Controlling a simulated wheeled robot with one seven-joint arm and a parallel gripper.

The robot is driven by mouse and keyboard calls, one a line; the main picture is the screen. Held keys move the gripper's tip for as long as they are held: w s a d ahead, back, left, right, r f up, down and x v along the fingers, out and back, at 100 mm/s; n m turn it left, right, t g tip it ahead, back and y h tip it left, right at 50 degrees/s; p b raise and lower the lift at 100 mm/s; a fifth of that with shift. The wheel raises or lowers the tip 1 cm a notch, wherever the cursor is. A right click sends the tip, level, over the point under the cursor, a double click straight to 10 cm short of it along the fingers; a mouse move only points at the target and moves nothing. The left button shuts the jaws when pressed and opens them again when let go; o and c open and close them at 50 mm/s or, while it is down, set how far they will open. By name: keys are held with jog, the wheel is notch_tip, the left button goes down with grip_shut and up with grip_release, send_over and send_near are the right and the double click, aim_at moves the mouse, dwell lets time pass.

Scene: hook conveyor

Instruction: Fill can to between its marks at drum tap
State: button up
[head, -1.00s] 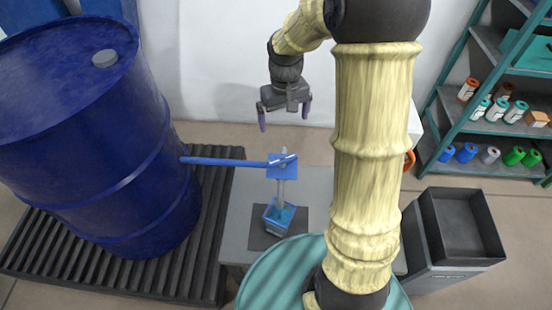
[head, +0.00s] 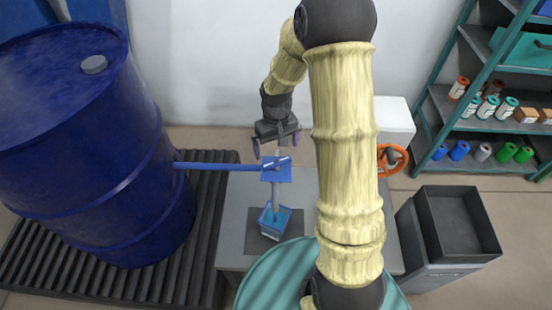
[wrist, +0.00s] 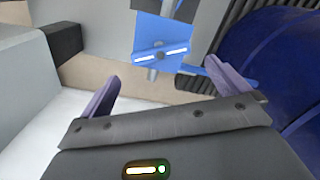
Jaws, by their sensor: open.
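The blue drum (head: 90,150) stands at the left in the head view, with a thin blue pipe (head: 217,166) running right to the tap (head: 276,169). A pale stream or spout hangs from the tap into the blue can (head: 273,222), which stands on a dark pad on the grey bench. The can's marks and level are too small to tell. My gripper (head: 276,148) is open and empty, just behind and above the tap. In the wrist view the tap (wrist: 162,50) with its light lever lies ahead of the open fingers (wrist: 165,90); the can does not show clearly.
An orange handwheel (head: 392,158) on a white box is right of my arm. A dark bin (head: 458,225) stands at the right, below shelves (head: 490,130) with several small cans. A ribbed dark pallet (head: 120,285) lies under the drum.

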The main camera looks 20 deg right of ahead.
aim_at(276, 162)
notch_tip(276, 162, down, 6)
jog(key=shift+f, duration=0.25)
jog(key=shift+c, duration=0.4)
